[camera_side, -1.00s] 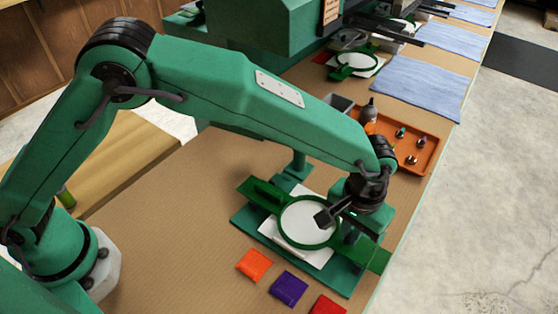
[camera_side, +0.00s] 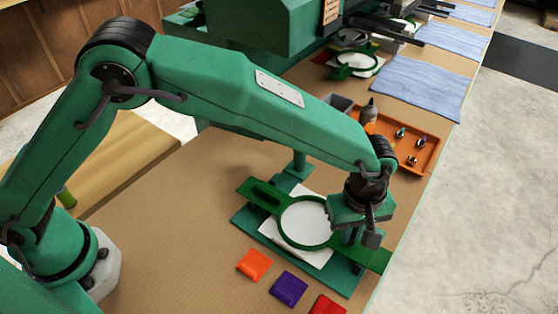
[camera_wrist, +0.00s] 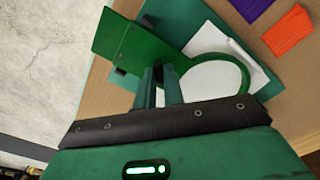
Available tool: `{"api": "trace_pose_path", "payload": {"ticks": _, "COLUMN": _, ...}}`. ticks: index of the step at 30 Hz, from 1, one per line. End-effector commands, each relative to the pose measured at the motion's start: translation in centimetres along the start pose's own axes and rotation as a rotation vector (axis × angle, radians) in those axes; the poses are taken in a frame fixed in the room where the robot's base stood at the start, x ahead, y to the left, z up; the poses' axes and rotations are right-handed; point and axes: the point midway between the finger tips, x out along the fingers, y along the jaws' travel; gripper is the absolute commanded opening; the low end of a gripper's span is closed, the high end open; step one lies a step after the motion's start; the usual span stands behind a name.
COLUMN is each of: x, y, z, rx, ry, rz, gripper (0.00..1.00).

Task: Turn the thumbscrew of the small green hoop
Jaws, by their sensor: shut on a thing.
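The small green hoop (camera_side: 282,226) lies round a white cloth in a green holder on the table; it also shows in the wrist view (camera_wrist: 246,75). A green plate (camera_wrist: 130,42) extends from its screw side. My gripper (camera_side: 350,236) is at the hoop's right side in the side view, pointing down. In the wrist view its two fingers (camera_wrist: 160,74) are close together at the hoop's edge, where the thumbscrew sits. The gripper is shut on the thumbscrew, which the fingers and wrist hide.
Orange (camera_side: 254,264), purple (camera_side: 289,289) and red (camera_side: 328,304) cloth pieces lie in front of the holder. An orange tray (camera_side: 428,160) with small items stands behind my gripper. A dark bottle (camera_side: 369,110), another hoop (camera_side: 356,64) and blue cloths (camera_side: 415,88) are further back.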

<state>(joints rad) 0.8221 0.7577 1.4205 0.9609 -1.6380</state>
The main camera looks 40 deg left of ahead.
Motion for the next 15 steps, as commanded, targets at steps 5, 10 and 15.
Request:
{"api": "trace_pose_path", "payload": {"ticks": 5, "x": 0.11, "y": -0.14, "z": -0.11, "rx": -0.122, "ry": 0.001, "rz": -0.006, "gripper": 0.0}}
{"api": "trace_pose_path", "payload": {"ticks": 10, "x": 0.13, "y": -0.17, "z": -0.13, "rx": -0.195, "ry": 0.001, "rz": -0.007, "gripper": 0.0}}
{"api": "trace_pose_path", "payload": {"ticks": 15, "x": 0.14, "y": -0.19, "z": -0.15, "rx": -0.229, "ry": 0.001, "rz": -0.008, "gripper": 0.0}}
